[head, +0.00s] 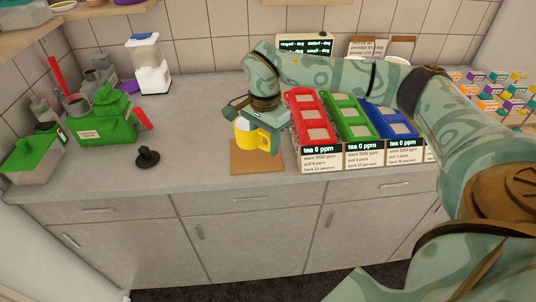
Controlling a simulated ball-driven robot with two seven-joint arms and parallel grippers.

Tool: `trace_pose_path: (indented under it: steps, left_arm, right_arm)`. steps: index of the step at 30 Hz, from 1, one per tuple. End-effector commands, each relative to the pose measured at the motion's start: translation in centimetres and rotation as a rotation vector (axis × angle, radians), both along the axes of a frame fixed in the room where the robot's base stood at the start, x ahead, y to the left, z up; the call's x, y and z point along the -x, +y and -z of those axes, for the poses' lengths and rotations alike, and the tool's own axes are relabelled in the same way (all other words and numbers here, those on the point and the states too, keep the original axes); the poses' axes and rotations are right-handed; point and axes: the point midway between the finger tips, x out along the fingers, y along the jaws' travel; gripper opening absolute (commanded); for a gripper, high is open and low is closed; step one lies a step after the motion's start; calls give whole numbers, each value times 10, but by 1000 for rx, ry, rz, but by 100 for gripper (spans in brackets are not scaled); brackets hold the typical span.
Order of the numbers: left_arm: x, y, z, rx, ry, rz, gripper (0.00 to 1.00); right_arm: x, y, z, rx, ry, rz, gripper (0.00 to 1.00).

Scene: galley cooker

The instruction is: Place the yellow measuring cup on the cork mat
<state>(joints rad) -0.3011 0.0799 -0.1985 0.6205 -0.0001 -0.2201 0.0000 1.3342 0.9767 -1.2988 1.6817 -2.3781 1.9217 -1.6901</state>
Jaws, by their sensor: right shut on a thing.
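The yellow measuring cup (248,137) is in the head view near the middle, with a pale inside and its handle to the right. My right gripper (249,116) reaches over it from above and is shut on it; the fingertips are partly hidden. The brown cork mat (256,161) lies on the grey counter, just below the cup in the picture. The cup covers part of the mat's back area; I cannot tell whether its base touches the mat. My left gripper is not in view.
Red (310,117), green (347,118) and blue (388,120) bins with labels stand right of the mat. A black knobbed object (147,156) and a green machine (103,118) are on the left. The counter between the black object and the mat is clear.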

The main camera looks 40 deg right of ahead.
Motion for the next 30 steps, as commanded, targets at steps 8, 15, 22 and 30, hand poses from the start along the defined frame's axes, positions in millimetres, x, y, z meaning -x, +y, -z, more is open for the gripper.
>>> trace_pose_path:
  steps: [8,15,22,30]
  left_arm:
    - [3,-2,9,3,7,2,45]
    - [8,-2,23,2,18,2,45]
    - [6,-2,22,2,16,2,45]
    - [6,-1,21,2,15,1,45]
  right_arm:
    - [-7,-18,23,0,-2,-1,10]
    - [-8,-22,60,-1,1,-3,10]
    - [-8,-22,58,-1,-3,-3,10]
    - [-8,-22,61,0,-2,-2,69]
